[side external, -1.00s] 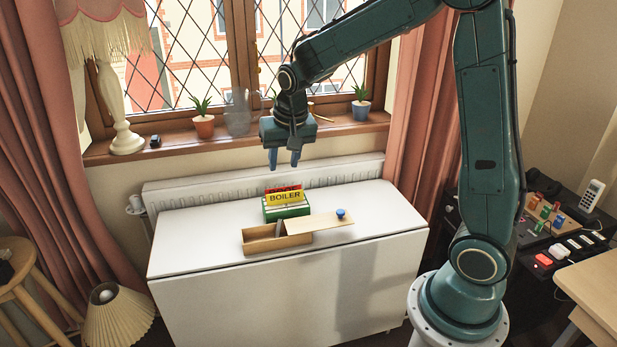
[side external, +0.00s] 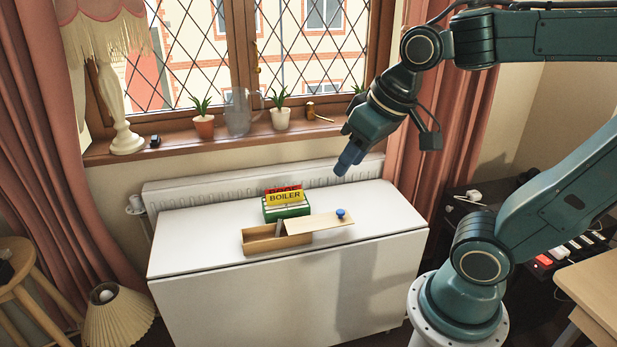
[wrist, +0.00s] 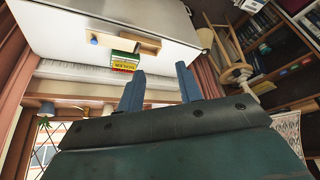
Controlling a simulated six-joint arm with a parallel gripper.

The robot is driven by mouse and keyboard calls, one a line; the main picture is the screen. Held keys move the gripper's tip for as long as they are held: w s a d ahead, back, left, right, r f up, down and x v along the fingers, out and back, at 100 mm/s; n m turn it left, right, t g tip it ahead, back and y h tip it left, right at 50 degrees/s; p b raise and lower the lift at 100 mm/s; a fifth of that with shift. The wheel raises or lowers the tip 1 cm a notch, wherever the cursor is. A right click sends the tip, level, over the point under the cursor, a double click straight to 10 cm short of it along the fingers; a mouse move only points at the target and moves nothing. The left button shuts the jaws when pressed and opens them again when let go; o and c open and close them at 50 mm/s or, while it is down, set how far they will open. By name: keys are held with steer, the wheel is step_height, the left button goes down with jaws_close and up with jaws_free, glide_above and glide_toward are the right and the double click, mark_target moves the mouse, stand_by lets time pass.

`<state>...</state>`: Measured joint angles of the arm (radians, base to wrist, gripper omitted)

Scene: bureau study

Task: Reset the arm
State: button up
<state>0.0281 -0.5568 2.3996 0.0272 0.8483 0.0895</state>
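My gripper (side external: 348,160) hangs in the air above the right part of the white table (side external: 380,212), tilted with its blue fingers pointing down and left. The wrist view shows the two fingers (wrist: 160,85) apart with nothing between them. On the table is a wooden box (side external: 268,243) with its lid (side external: 318,223) slid partly off to the right. The lid has a blue knob (side external: 340,213). My gripper is clear of the box and the lid.
A green card box (side external: 287,211) with a yellow BOILER card (side external: 285,197) stands behind the wooden box. The windowsill holds potted plants (side external: 204,126), a glass jug (side external: 238,112) and a lamp (side external: 124,135). A radiator (side external: 180,194) runs behind the table. A cluttered dark desk (side external: 462,200) stands right.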

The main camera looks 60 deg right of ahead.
steer(key=shift+n, duration=0.8)
steer(key=s, duration=0.3)
steer(key=s+a, duration=0.1)
steer(key=s, duration=0.1)
steer(key=shift+a+f, duration=0.1)
steer(key=shift+f, duration=0.2)
steer(key=shift+w, duration=0.1)
